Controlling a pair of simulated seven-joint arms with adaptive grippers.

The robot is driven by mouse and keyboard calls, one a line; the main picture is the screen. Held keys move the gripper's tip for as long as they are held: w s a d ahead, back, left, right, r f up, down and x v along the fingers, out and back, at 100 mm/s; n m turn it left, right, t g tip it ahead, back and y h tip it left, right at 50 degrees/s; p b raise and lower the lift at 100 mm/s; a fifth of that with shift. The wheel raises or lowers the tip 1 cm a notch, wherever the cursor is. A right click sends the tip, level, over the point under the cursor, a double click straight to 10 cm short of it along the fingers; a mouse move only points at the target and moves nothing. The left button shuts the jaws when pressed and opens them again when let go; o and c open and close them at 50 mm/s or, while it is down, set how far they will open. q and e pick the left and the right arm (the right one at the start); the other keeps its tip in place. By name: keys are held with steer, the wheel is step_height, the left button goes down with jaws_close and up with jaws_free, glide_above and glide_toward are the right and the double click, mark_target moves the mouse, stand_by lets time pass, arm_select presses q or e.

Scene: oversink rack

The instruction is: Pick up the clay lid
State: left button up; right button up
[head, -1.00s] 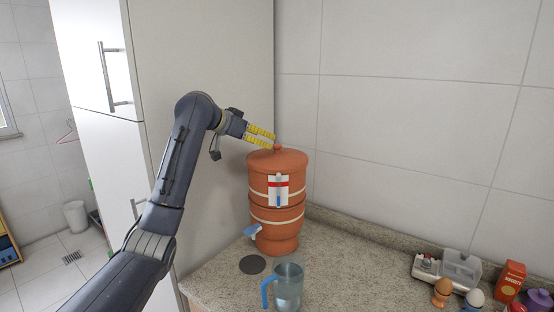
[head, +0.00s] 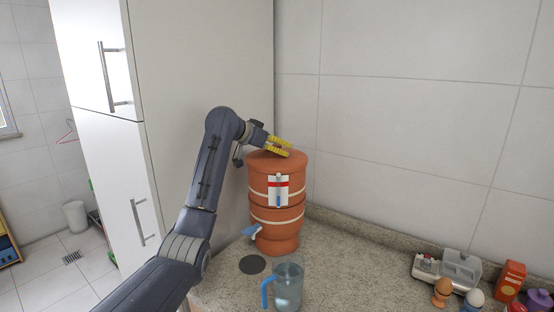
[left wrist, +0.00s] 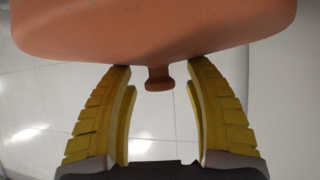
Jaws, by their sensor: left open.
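The clay lid (head: 270,160) sits on top of the orange clay water filter (head: 277,215) on the counter. My left gripper (head: 287,146) is just above the lid, its yellow fingers covering the knob in the head view. In the left wrist view the lid (left wrist: 150,30) fills the top, and its small knob (left wrist: 159,80) lies between the two open yellow fingers of the gripper (left wrist: 159,72). There is a gap on each side of the knob. The fingertips are close to the lid's surface; I cannot tell if they touch it. My right gripper is not in view.
A tall white cabinet (head: 205,80) is at the left, and the tiled wall is behind. Egg cups (head: 442,291) and boxes are at the far right.

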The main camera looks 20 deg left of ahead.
arm_select(q)
jaws_close()
stand_by(0.5)
